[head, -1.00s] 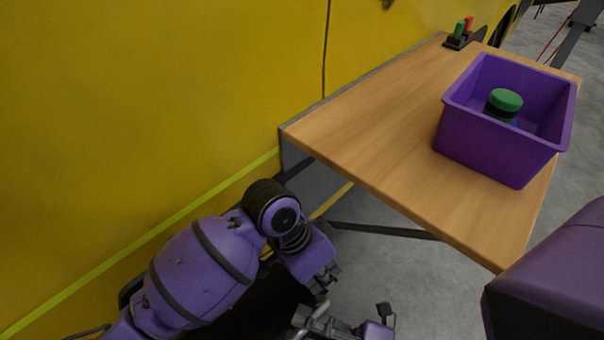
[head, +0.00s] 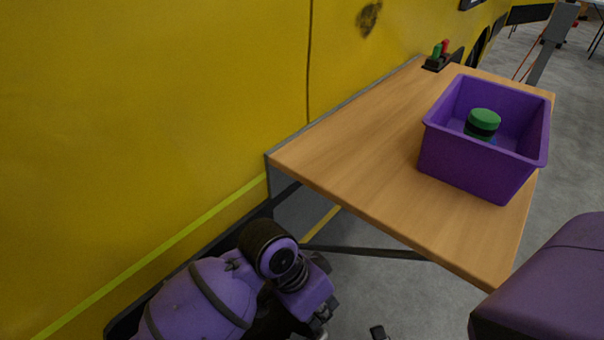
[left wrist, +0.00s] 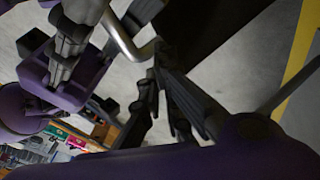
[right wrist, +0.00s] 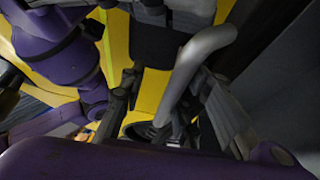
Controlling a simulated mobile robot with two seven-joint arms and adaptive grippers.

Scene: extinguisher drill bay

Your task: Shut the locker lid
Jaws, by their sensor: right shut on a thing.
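A silver bent bar (right wrist: 190,72), handle-like, runs between the fingers of my right gripper (right wrist: 168,85) in the right wrist view. That gripper is shut on it. The bar also shows in the left wrist view (left wrist: 122,38), close to the tips of my left gripper (left wrist: 158,72). The left fingers come together at their tips and look shut, with nothing clearly between them. In the head view my left arm reaches down at the bottom, and its gripper is mostly cut off by the lower edge. I cannot make out the locker or its lid in the head view.
A wooden table (head: 365,150) stands right of the yellow vehicle side (head: 150,110). On it are a purple bin (head: 470,168) holding a green-capped object (head: 483,120), and a small dark holder (head: 436,64) with green and red items. Grey floor is open beneath the table.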

